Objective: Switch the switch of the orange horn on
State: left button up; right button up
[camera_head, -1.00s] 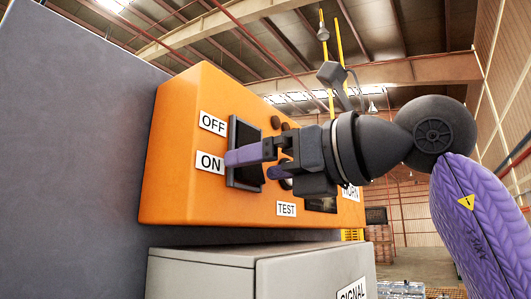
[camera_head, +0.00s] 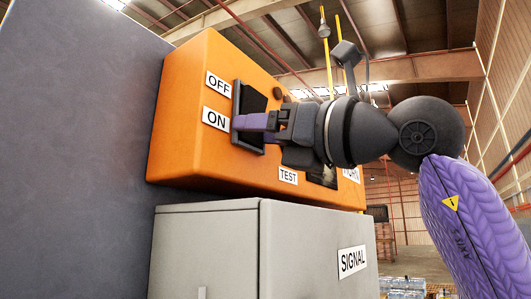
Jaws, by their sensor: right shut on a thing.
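The orange horn box (camera_head: 185,125) is mounted above a grey cabinet, with its labelled face turned to the right. A black switch plate (camera_head: 257,100) sits on that face beside the OFF label (camera_head: 219,84) and the ON label (camera_head: 215,117). My right gripper (camera_head: 245,123) reaches in from the right, its purple fingertips at the lower part of the plate, level with ON. It is shut on the switch; the fingers hide the switch lever itself. My left gripper is not in view.
A grey SIGNAL cabinet (camera_head: 205,245) stands directly below the orange box. A large grey panel (camera_head: 70,150) fills the left side. A TEST label (camera_head: 288,177) is under my right gripper. The warehouse space to the right is open.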

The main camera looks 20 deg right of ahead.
jog(key=o, duration=1.3)
jog(key=shift+s, duration=0.1)
jog(key=shift+s+d+f, duration=0.2)
jog(key=b+v, duration=0.4)
jog(key=v, duration=0.5)
jog(key=shift+s+d, duration=0.1)
jog(key=shift+s, duration=0.05)
